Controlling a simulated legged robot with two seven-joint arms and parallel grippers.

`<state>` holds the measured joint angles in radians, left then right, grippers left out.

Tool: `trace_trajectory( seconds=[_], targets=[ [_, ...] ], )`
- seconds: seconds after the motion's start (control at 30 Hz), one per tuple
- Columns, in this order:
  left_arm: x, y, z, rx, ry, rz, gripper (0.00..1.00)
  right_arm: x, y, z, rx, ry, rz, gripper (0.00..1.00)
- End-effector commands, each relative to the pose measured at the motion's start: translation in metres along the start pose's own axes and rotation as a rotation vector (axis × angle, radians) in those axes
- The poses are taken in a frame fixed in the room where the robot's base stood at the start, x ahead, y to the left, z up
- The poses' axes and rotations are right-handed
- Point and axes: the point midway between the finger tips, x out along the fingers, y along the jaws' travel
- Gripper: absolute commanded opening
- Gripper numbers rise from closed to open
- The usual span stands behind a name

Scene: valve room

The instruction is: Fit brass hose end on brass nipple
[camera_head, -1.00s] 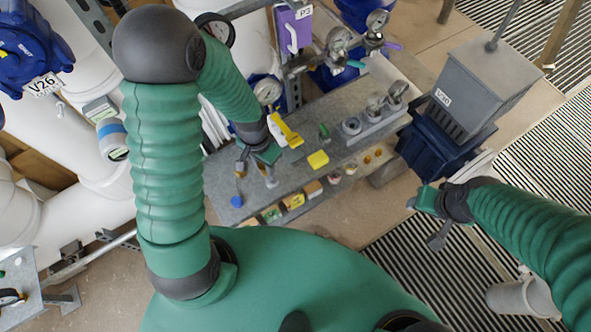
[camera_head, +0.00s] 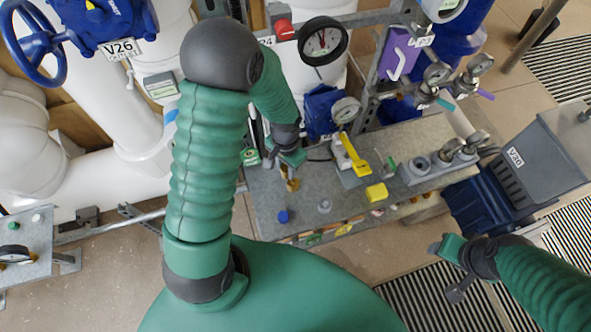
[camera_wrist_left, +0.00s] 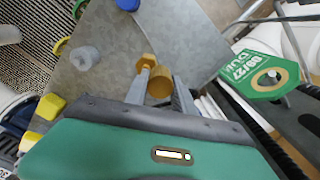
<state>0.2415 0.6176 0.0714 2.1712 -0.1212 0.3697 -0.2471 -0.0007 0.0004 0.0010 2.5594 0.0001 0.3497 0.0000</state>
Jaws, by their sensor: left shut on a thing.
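My left gripper (camera_head: 290,172) is low over the grey bench, with a brass piece (camera_head: 292,184) at its fingertips. In the left wrist view the fingers (camera_wrist_left: 167,90) are shut on a round brass piece, taken to be the brass hose end (camera_wrist_left: 160,84). A hex-shaped brass part, perhaps the nipple (camera_wrist_left: 146,62), shows right beside it. I cannot tell whether the two are joined or only overlap in view. No hose is clearly visible. My right gripper (camera_head: 450,262) hangs apart at the right, away from the bench; its finger opening is unclear.
The bench (camera_head: 350,207) carries a blue cap (camera_head: 284,216), a grey fitting (camera_head: 324,206), a yellow block (camera_head: 377,192) and a yellow-handled valve (camera_head: 355,158). Gauges (camera_head: 323,40) and white pipes stand behind. A grey bin (camera_head: 540,165) stands right. A green tag (camera_wrist_left: 262,75) shows in the wrist view.

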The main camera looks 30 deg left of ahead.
Motion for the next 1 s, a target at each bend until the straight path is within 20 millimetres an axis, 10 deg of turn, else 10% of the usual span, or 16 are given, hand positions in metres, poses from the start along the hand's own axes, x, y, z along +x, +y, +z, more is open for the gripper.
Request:
trace_trajectory(
  seconds=[1.0],
  targets=[
    [-0.007,0.036,-0.013,0.007,-0.004,-0.01,0.01,-0.004,0.0,-0.001,0.001,-0.001,0.0,0.52]
  ],
)
